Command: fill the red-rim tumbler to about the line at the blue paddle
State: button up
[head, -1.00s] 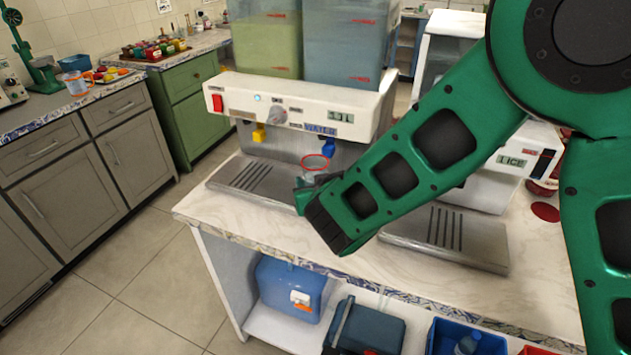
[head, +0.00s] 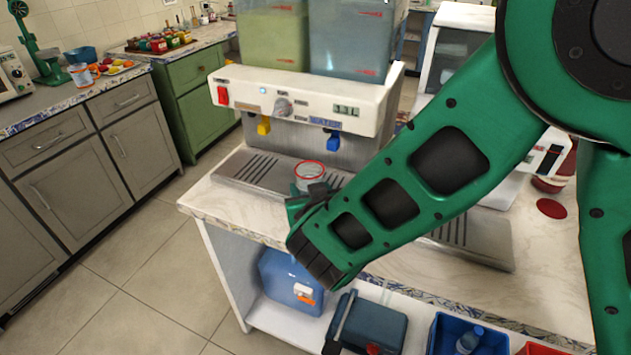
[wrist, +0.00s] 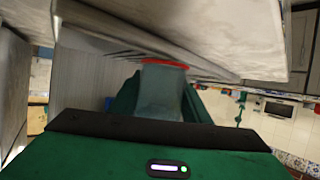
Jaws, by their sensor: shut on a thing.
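The red-rim tumbler (head: 309,172) is clear and looks upright in front of the water dispenser (head: 300,110), over the drip tray's front part in the head view. My gripper (head: 306,193) is shut on it. In the wrist view the tumbler (wrist: 162,92) stands between my green fingers (wrist: 162,105), its red rim at the top. Its wall looks grey-blue; I cannot tell the water level or make out a line. The blue paddle (head: 333,143) hangs under the dispenser's WATER label, behind and right of the tumbler, apart from it. A yellow paddle (head: 264,126) hangs to the left.
The steel drip tray (head: 262,172) lies below the paddles. The ice machine (head: 540,165) and its grille stand to the right, partly behind my arm. The marble counter's front edge (head: 235,228) is close below my gripper.

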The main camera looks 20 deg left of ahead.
jog(key=shift+s+a, duration=0.2)
jog(key=shift+s, duration=2)
